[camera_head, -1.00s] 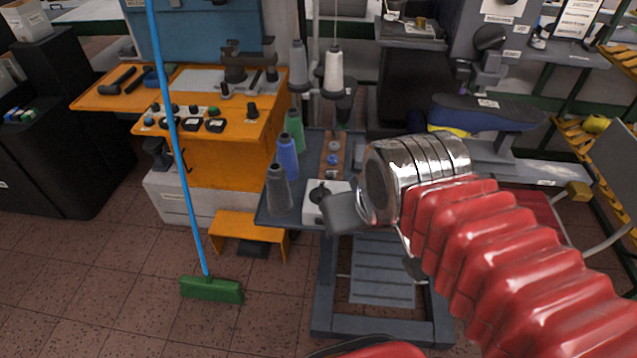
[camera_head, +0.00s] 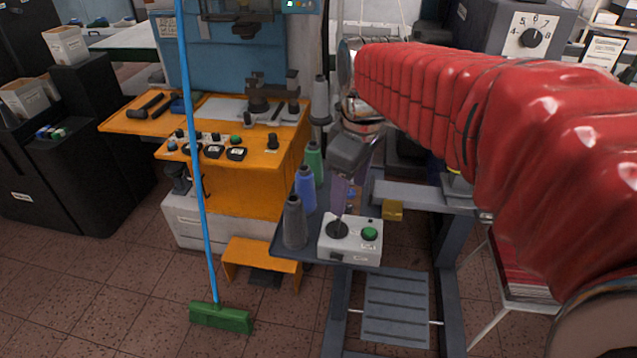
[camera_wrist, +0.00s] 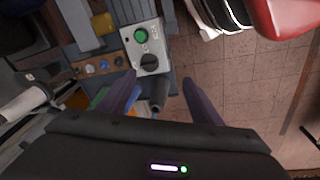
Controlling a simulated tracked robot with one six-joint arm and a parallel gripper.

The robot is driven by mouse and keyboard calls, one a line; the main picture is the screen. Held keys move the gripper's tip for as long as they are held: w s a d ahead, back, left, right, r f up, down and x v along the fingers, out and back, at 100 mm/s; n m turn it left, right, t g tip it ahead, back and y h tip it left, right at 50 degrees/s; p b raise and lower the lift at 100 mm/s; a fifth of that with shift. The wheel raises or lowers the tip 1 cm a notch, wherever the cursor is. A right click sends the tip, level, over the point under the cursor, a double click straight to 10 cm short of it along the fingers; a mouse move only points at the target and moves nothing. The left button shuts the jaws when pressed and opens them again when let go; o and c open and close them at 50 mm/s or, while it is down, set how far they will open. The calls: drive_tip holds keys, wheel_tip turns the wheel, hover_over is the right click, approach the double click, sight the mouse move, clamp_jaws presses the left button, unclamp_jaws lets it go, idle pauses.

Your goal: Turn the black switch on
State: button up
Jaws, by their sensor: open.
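The black switch (camera_head: 337,229) is a round dark knob on top of a small white control box (camera_head: 350,257), beside a green button (camera_head: 369,234). The box sits at the front edge of a grey machine table. In the wrist view the black switch (camera_wrist: 150,62) lies just beyond the fingertips, below the green button (camera_wrist: 141,35). My gripper (camera_head: 340,200) points down over the table, above and just behind the switch. In the wrist view my gripper (camera_wrist: 162,90) has its two dark fingers apart, with nothing held between them. Contact with the switch is not visible.
Grey (camera_head: 294,223), blue (camera_head: 305,190) and green (camera_head: 314,160) thread cones stand left of the box. A yellow block (camera_head: 392,210) is to its right. A blue-handled broom (camera_head: 203,200) stands left, before an orange workbench (camera_head: 235,190). Floor is clear at front left.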

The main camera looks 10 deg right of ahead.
sight(337, 222)
drive_tip(key=w+f+n+g, duration=0.1)
drive_tip(key=w+f+n, duration=0.1)
drive_tip(key=w+n, duration=0.2)
drive_tip(key=w, duration=0.3)
drive_tip(key=shift+w+f+n+g, duration=0.2)
drive_tip(key=shift+w+n+g, duration=0.1)
drive_tip(key=shift+g, duration=0.1)
drive_tip(key=shift+f, duration=0.1)
wheel_tip(337, 222, down, 14)
drive_tip(key=shift+r, duration=0.2)
idle(0.4)
